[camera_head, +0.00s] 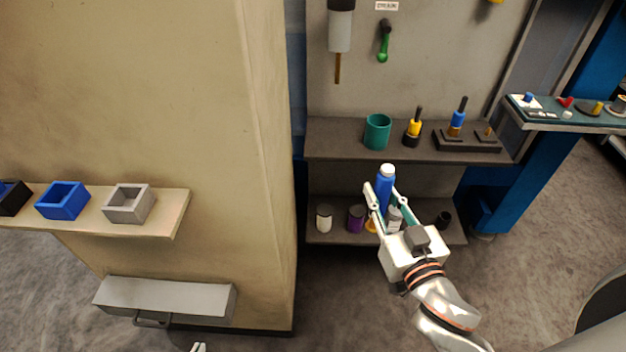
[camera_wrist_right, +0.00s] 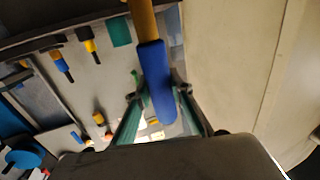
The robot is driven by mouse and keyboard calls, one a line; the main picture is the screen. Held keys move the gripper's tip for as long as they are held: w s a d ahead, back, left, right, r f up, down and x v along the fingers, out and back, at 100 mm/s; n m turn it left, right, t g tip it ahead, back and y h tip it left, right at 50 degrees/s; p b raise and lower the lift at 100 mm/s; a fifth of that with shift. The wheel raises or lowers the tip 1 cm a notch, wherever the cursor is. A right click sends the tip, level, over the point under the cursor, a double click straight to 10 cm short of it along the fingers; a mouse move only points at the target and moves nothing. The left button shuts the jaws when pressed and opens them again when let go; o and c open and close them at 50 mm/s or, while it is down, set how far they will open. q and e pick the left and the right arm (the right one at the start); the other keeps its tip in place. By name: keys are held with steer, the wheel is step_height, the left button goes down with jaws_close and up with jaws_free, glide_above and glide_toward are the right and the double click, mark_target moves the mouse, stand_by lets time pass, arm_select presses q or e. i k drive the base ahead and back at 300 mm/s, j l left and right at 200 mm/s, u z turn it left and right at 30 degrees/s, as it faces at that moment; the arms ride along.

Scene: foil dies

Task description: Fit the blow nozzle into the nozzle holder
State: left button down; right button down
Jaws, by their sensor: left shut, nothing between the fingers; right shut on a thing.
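My right gripper (camera_head: 378,194) is shut on a blue rounded body with an orange-brown stem, which I take to be the blow nozzle (camera_head: 384,188). It is held near upright before the shelves, pale end up, stem down. In the right wrist view the blow nozzle (camera_wrist_right: 157,80) lies between the green-sided fingers (camera_wrist_right: 163,118). I cannot tell for sure which thing is the nozzle holder; a dark block (camera_head: 480,146) on the upper shelf bears a blue-and-yellow tool and a small brass pin. My left gripper (camera_head: 198,347) barely shows at the bottom edge, shut and empty.
The upper shelf (camera_head: 345,150) also bears a teal cup (camera_head: 377,131) and a yellow-black tool (camera_head: 413,128). Jars stand on the lower shelf, partly behind my right gripper. A tan pillar (camera_head: 230,100) stands left, with a ledge (camera_head: 172,214) bearing open boxes.

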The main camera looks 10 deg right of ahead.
mark_target(441, 225)
steer(key=l+z, duration=0.3)
steer(key=l, duration=0.45)
steer(key=l+z, duration=0.3)
steer(key=l, duration=0.5)
steer(key=i+j, duration=0.3)
steer(key=i, duration=0.1)
